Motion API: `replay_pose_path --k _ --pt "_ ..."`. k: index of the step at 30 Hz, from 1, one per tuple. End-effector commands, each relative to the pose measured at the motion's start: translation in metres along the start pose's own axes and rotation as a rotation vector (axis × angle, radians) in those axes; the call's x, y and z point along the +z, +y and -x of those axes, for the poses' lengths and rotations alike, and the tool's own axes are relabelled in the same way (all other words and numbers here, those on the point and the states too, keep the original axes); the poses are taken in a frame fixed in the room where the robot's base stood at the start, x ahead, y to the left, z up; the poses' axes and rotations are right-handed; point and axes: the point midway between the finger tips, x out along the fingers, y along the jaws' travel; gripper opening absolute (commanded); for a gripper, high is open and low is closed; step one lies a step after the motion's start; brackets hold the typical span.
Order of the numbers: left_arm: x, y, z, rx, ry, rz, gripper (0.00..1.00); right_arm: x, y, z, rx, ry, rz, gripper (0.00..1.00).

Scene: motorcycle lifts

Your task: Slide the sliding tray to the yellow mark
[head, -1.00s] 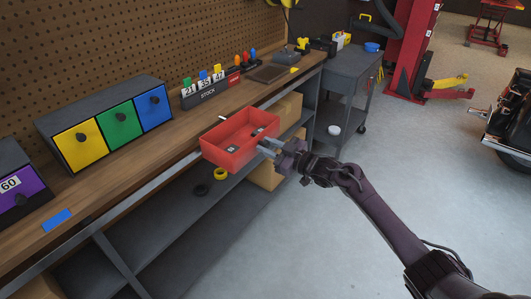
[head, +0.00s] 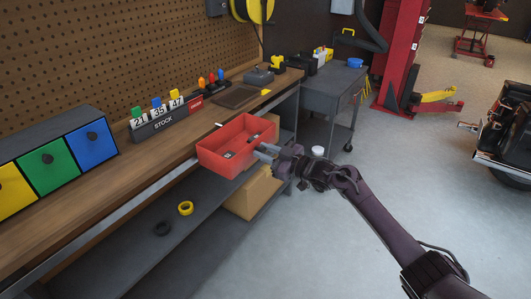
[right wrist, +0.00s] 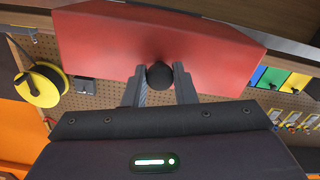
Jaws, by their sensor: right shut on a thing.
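The red sliding tray (head: 222,160) hangs at the front edge of the workbench, with small items inside. A small white pointer (head: 219,125) shows beside it on the bench edge. The yellow mark (head: 266,92) is on the benchtop, farther along to the right of the tray. My right gripper (head: 262,152) is at the tray's front side. In the right wrist view, its fingers are shut on the black round knob (right wrist: 159,75) of the red tray (right wrist: 100,50). My left gripper is not in view.
On the wooden bench (head: 110,182) stand drawers (head: 50,160), a STOCK sign (head: 165,122) and a dark flat pad (head: 236,97). Boxes and tape rolls (head: 185,208) lie on the shelf below. A grey cart (head: 335,92) stands past the bench's far end.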

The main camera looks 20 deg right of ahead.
Motion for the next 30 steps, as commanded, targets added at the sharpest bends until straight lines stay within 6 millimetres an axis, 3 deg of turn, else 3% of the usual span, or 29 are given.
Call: replay_pose_path --k 10,11,16,25,30 --pt "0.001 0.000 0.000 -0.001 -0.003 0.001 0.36 0.000 0.000 0.000 -0.002 -0.001 -0.001 0.00" --pt "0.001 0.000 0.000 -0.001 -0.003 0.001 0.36 0.000 0.000 0.000 -0.002 -0.001 -0.001 0.26" --pt "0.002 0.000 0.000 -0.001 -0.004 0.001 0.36 0.000 -0.001 0.000 -0.002 -0.001 -0.001 0.46" --pt "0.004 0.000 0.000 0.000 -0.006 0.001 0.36 0.001 -0.001 0.003 -0.001 -0.002 -0.001 0.46" --pt "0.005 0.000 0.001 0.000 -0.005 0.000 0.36 0.002 -0.001 0.024 -0.002 -0.005 0.001 0.46"
